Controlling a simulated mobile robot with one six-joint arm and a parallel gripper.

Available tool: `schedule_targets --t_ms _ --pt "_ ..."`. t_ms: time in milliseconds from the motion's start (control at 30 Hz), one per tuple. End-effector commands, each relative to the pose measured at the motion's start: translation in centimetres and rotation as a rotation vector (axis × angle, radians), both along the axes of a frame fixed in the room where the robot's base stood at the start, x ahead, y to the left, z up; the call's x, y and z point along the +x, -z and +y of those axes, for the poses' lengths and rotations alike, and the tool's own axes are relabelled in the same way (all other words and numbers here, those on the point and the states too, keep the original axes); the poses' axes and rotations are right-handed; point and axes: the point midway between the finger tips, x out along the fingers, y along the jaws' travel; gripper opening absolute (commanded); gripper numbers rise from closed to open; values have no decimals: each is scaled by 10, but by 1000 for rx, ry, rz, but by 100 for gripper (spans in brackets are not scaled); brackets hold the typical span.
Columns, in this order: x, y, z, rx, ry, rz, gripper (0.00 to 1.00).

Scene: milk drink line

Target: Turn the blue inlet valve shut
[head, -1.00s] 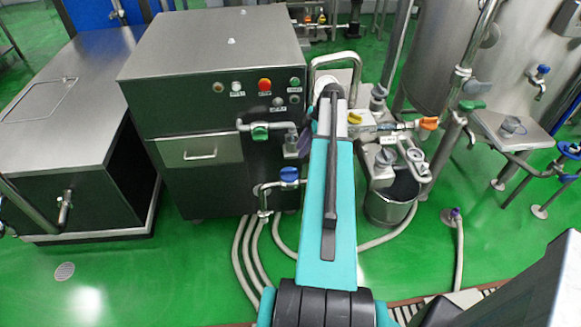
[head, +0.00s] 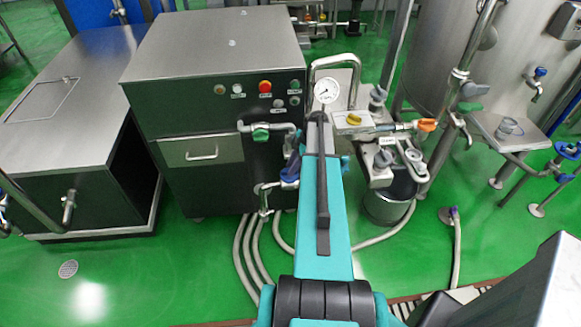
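A blue valve handle (head: 289,174) sits on a steel pipe at the lower right of the dark cabinet's front, just left of my teal arm. Which way its handle points is hard to make out. Part of my gripper (head: 295,152), dark and bluish, shows beside the arm, right above the blue handle and overlapping it in the picture. The rest of my gripper is hidden behind the arm. I cannot tell whether its fingers touch the handle or are open or shut.
A green-handled valve (head: 261,133) is on the pipe above. A pressure gauge (head: 326,91), a yellow-handled valve (head: 353,119) and an orange-handled valve (head: 427,125) stand behind and right of the arm. Hoses (head: 247,245) run over the green floor.

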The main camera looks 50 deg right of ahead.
Motion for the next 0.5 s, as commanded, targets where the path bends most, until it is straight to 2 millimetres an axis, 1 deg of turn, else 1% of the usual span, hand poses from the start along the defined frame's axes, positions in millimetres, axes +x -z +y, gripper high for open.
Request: schedule_targets --t_ms 200,500 --pt "2 8 3 0 0 0 29" --pt "2 10 3 0 0 0 29"
